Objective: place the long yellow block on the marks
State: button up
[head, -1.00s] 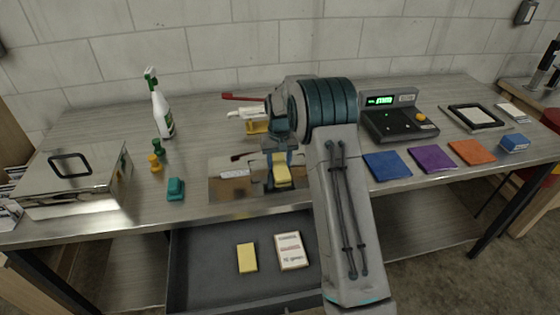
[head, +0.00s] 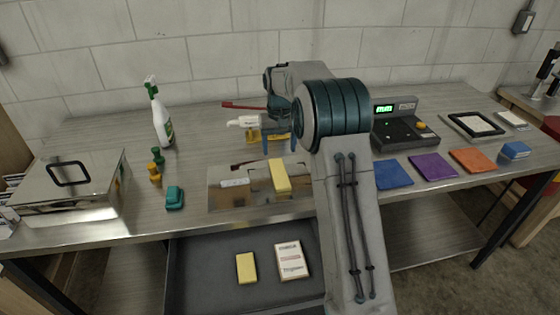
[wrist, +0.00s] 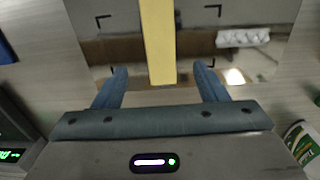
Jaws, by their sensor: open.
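The long yellow block (head: 279,177) rests on a shiny metal plate (head: 226,201) at the middle of the bench. In the wrist view the block (wrist: 158,40) lies between black corner marks (wrist: 103,20), with space on both sides; its far end is cut off by the picture edge. My gripper (head: 280,142) is behind the block on the wall side, apart from it. In the wrist view my gripper (wrist: 162,82) is open and empty, its fingers spread wider than the block and just short of its near end.
A white-and-yellow tool (head: 248,127) stands close beside my gripper. A spray bottle (head: 161,116), small green and yellow pieces and a metal box (head: 75,180) are left. A scale (head: 402,131) and coloured squares are right. An open drawer (head: 205,260) holds another yellow block (head: 246,267).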

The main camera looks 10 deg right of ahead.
jog(key=s+r+t, duration=0.1)
jog(key=s+r, duration=0.4)
jog(key=s, duration=0.4)
jog(key=s+r+t, duration=0.1)
jog(key=s+r, duration=0.5)
jog(key=s, duration=0.3)
jog(key=s+f, duration=0.2)
jog(key=s, duration=0.7)
jog(key=s+f+t, duration=0.1)
jog(key=s+f, duration=0.1)
jog(key=s, duration=0.8)
jog(key=shift+s+f, duration=0.15)
jog(key=shift+f, duration=0.15)
